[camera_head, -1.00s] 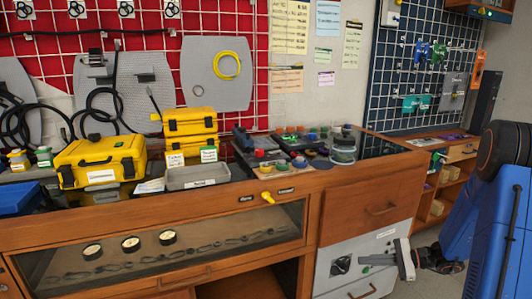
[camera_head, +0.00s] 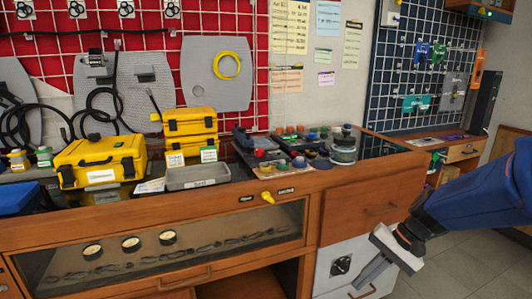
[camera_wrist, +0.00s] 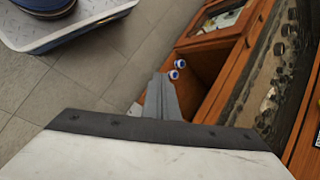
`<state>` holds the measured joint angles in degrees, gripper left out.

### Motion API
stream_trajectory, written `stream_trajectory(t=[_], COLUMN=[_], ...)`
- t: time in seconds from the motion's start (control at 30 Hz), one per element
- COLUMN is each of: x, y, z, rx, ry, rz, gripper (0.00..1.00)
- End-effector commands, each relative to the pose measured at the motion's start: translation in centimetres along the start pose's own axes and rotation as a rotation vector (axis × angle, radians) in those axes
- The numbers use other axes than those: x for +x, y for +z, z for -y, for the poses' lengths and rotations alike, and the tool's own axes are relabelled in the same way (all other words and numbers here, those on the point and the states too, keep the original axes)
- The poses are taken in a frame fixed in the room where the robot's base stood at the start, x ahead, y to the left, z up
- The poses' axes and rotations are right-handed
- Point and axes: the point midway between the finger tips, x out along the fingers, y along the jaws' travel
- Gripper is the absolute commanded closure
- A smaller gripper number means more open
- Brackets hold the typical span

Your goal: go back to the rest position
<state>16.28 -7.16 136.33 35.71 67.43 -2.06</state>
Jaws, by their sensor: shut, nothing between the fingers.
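My gripper (camera_head: 368,276) is at the lower right of the head view, in front of the white drawer front of the workbench. It points down and to the left, and its fingers are together with nothing between them. My blue arm comes in from the right edge. In the wrist view my gripper (camera_wrist: 161,97) shows as grey fingers held together over the floor and the lower front of the bench.
The wooden workbench (camera_head: 365,205) carries a yellow case (camera_head: 100,165), stacked yellow boxes (camera_head: 190,130), a grey tray (camera_head: 197,176) and a glass jar (camera_head: 343,150). Its open lower shelf and wooden edges lie close to my gripper. Tiled floor (camera_head: 465,270) is free at the right.

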Motion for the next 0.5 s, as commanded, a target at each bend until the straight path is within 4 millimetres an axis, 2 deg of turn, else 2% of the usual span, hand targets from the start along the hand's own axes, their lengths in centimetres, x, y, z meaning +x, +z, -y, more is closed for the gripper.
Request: stream_trajectory(t=[0.03,0.2,0.5], x=[-0.3,-1.2,-3.2], y=[1.1,3.8,7.8], z=[-0.1,-1.2,-3.3], rx=[-0.038,-0.154,-0.359], ry=[0.025,0.118,0.263], rz=[-0.024,-0.107,-0.269], gripper=[1.00,1.00,1.00])
